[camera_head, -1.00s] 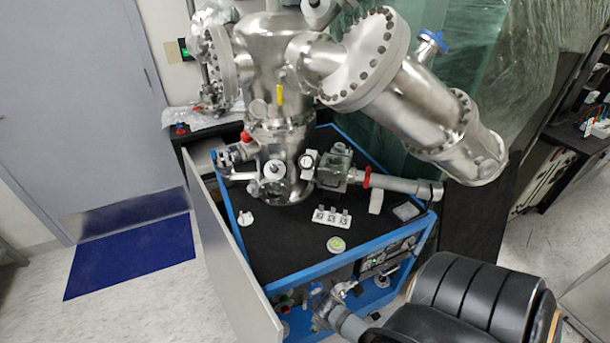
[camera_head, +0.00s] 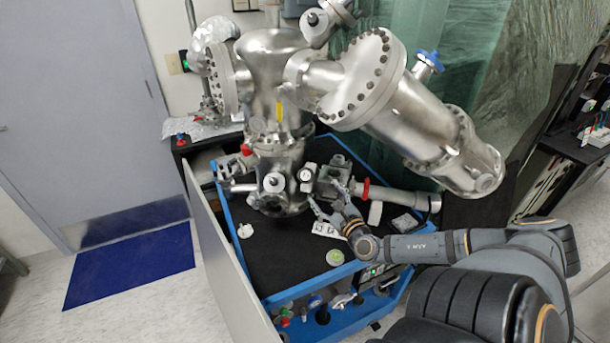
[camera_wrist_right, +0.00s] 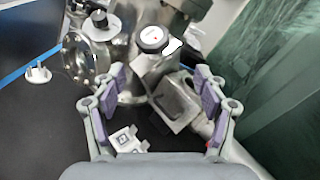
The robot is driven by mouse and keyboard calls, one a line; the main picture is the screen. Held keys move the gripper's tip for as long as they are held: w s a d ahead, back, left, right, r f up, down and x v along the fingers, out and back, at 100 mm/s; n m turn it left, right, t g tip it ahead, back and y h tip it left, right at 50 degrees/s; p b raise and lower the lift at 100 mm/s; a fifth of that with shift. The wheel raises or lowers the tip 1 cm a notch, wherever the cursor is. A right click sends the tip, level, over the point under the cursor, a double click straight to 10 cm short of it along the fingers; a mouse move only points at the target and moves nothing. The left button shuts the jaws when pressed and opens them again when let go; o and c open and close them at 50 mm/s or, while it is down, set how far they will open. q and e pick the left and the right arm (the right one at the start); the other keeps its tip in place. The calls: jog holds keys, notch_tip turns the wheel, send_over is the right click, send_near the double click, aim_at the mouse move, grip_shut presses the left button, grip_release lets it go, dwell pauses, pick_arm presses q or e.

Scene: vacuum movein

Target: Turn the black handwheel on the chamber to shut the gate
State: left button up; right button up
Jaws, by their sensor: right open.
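The steel chamber (camera_head: 283,106) stands on the black top of a blue-edged cart. A small round knob with a white face and dark rim (camera_head: 306,174) sits low on its front and looks like the handwheel; it also shows in the right wrist view (camera_wrist_right: 152,38). A second dark knob (camera_wrist_right: 99,18) is further left there. My right gripper (camera_head: 328,197) is open and empty, just below and right of the white-faced knob. In the wrist view its jaws (camera_wrist_right: 160,82) spread on either side, with the knob beyond them, apparently untouched. My left gripper is out of view.
A grey pipe with a red ring (camera_head: 366,189) runs right from the valve block. Small white blocks (camera_head: 324,229), a green-topped disc (camera_head: 335,257) and a white plug-like piece (camera_head: 245,231) lie on the cart top.

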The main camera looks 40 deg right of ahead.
aim_at(309, 178)
jog(key=w+n+b, duration=0.1)
jog(key=w, duration=0.1)
jog(key=w+n+y+b, duration=0.1)
jog(key=w+b, duration=0.1)
jog(key=w+n+b, duration=0.1)
jog(key=w, duration=0.1)
jog(key=shift+w+d+b, duration=0.25)
jog(key=shift+w+b, duration=0.05)
jog(key=shift+b, duration=0.05)
jog(key=x, duration=0.3)
jog(key=shift+w+d+r, duration=0.15)
jog(key=shift+w+r, duration=0.1)
jog(key=shift+r, duration=0.1)
jog(key=shift+w, duration=0.65)
jog(key=shift+c, duration=0.3)
jog(key=c, duration=1.1)
jog(key=shift+f+t+b, duration=0.1)
jog(key=shift+t+b, duration=0.2)
jog(key=shift+b, duration=0.1)
